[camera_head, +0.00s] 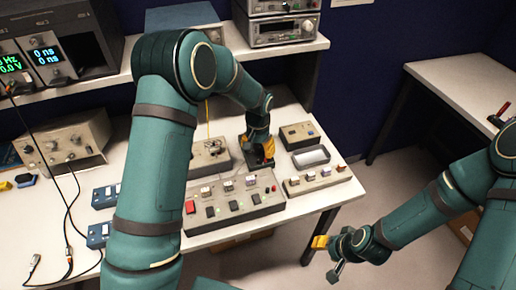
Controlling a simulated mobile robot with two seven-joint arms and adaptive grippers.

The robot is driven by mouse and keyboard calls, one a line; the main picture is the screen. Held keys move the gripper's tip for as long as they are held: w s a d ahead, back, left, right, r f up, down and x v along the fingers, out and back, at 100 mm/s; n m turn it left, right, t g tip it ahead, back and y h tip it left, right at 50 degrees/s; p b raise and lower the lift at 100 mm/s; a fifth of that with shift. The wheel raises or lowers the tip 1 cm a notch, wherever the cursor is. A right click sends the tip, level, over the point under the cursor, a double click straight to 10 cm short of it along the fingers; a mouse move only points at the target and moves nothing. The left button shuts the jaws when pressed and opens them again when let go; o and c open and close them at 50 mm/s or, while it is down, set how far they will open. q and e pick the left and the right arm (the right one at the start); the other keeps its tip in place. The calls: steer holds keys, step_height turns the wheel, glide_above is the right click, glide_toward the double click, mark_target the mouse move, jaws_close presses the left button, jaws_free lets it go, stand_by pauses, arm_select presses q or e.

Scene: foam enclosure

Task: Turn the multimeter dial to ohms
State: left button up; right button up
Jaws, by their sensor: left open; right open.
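My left arm arches over the bench, and its gripper (258,153) points down among the instrument boxes behind the front control panel. Its jaws are open, with yellow parts at the fingers. A dark item (262,162) shows just under it, too small and covered to name; it may be the multimeter. No dial or ohms mark can be read, and I cannot tell whether the fingers touch anything. My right gripper (327,257) is open and empty, off the bench's right end above the floor.
A control panel (235,208) with red, green and black buttons lies along the bench front. Small boxes (298,135) and a switch strip (318,180) stand right of the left gripper. Cables hang at left. A second table (460,80) is at right.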

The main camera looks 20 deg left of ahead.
mark_target(258, 149)
arm_select(q)
step_height(258, 149, up, 12)
stand_by(0.5)
steer(key=shift+f, duration=0.1)
